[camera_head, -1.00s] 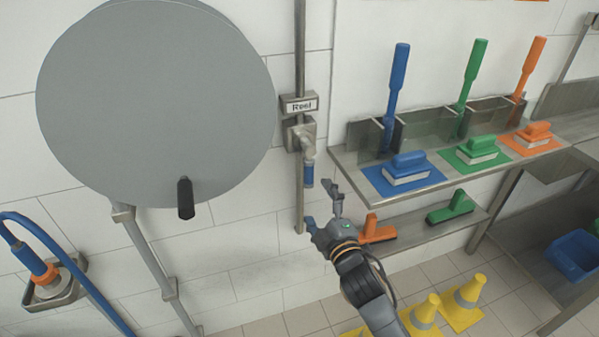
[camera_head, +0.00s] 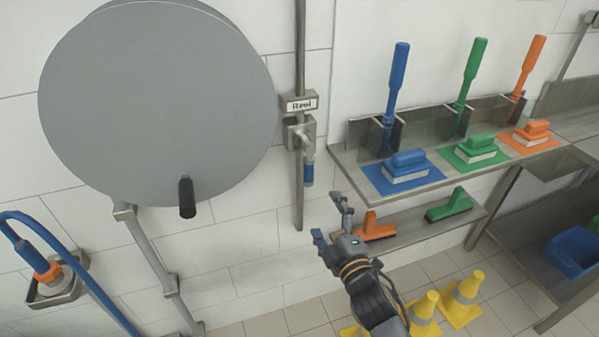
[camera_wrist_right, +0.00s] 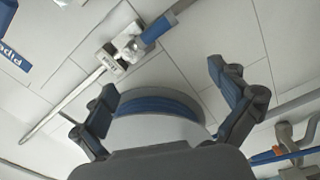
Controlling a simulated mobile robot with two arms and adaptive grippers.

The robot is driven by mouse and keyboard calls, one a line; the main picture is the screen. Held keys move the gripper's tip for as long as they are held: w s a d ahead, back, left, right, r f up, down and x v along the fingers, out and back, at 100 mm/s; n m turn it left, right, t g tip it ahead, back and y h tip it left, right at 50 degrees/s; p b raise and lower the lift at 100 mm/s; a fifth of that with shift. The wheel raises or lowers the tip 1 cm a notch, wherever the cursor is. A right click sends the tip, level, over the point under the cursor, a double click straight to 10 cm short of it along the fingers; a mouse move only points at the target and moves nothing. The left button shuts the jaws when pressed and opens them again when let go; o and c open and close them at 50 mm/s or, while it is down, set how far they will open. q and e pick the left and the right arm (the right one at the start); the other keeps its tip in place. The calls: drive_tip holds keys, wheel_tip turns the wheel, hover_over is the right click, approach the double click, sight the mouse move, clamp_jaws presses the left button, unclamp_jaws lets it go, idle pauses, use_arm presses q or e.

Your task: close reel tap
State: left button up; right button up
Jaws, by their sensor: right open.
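The reel tap (camera_head: 302,135) is a metal valve on a vertical wall pipe, under a sign reading "Reel" (camera_head: 302,105). Its blue lever handle (camera_head: 308,172) hangs straight down beside the pipe. My right gripper (camera_head: 332,222) is open and empty, below and to the right of the handle, apart from it. In the right wrist view, the open fingers (camera_wrist_right: 168,105) frame the lower part of the picture. A metal valve (camera_wrist_right: 124,48) with a blue handle (camera_wrist_right: 158,30) shows at the top there, beyond the fingertips. My left gripper does not show.
A large grey reel disc (camera_head: 155,100) with a black knob hangs left of the tap. A shelf (camera_head: 345,160) with blue, green and orange brushes is at the right, with a lower shelf (camera_head: 410,235) near my right gripper. Yellow cones (camera_head: 462,300) stand on the floor.

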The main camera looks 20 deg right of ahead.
drive_tip(key=s, duration=1.2)
drive_tip(key=shift+d, duration=0.2)
